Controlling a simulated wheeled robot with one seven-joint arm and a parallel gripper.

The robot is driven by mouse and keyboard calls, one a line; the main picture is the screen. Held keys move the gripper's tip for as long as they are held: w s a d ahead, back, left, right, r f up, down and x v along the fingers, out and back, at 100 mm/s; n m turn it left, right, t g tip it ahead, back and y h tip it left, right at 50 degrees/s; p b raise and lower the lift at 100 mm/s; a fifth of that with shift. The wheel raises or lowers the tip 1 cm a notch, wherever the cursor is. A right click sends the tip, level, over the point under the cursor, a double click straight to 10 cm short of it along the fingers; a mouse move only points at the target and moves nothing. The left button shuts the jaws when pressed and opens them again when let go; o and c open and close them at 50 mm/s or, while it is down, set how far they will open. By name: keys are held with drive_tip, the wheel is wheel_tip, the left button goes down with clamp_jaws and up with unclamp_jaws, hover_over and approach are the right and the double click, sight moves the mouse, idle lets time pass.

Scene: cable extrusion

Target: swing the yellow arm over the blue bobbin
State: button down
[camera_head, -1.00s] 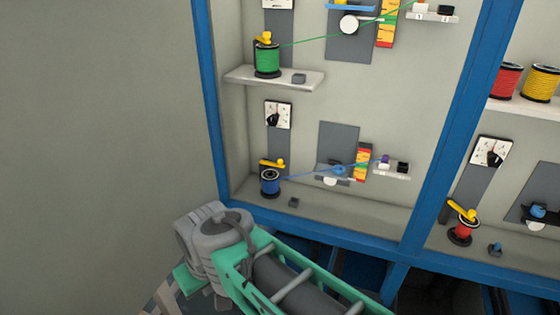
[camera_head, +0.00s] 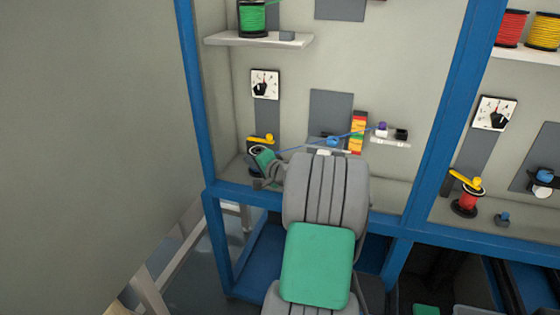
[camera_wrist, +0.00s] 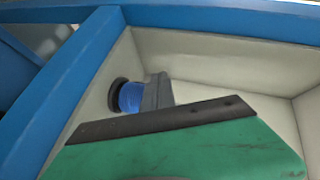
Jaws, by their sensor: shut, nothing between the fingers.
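The yellow arm (camera_head: 263,138) sits at the back of the lower left bay, just above and behind the blue bobbin. The bobbin is mostly hidden in the head view, where its dark top rim (camera_head: 257,150) shows. In the wrist view the blue bobbin (camera_wrist: 130,97) shows its blue winding and a black flange, with the grey finger of my gripper (camera_wrist: 157,90) close beside it. I cannot tell whether they touch. In the head view my gripper (camera_head: 265,178) is shut and empty at the bobbin's front right. The yellow arm is not visible in the wrist view.
A blue frame post (camera_head: 194,100) stands left of the bay. A dial (camera_head: 265,84) is above the bobbin, and a shelf (camera_head: 258,40) with a green bobbin is higher. A blue cable (camera_head: 305,146) runs right from the bobbin, close behind my arm.

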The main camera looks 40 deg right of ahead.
drive_tip(key=s+d+m+h, duration=0.1)
drive_tip(key=s+d+m, duration=0.1)
drive_tip(key=d, duration=0.2)
drive_tip(key=s+d+f+m+t+h, duration=0.1)
drive_tip(key=s+d+m, duration=0.1)
drive_tip(key=d, duration=0.2)
drive_tip(key=s+d+m+t+h+b, duration=0.1)
drive_tip(key=s+d+m+h, duration=0.1)
drive_tip(key=d, duration=0.3)
drive_tip(key=shift+s+f, duration=0.3)
drive_tip(key=shift+s, duration=0.1)
drive_tip(key=shift+a, duration=0.15)
drive_tip(key=shift+w, duration=0.1)
drive_tip(key=x, duration=1)
drive_tip(key=shift+r, duration=0.1)
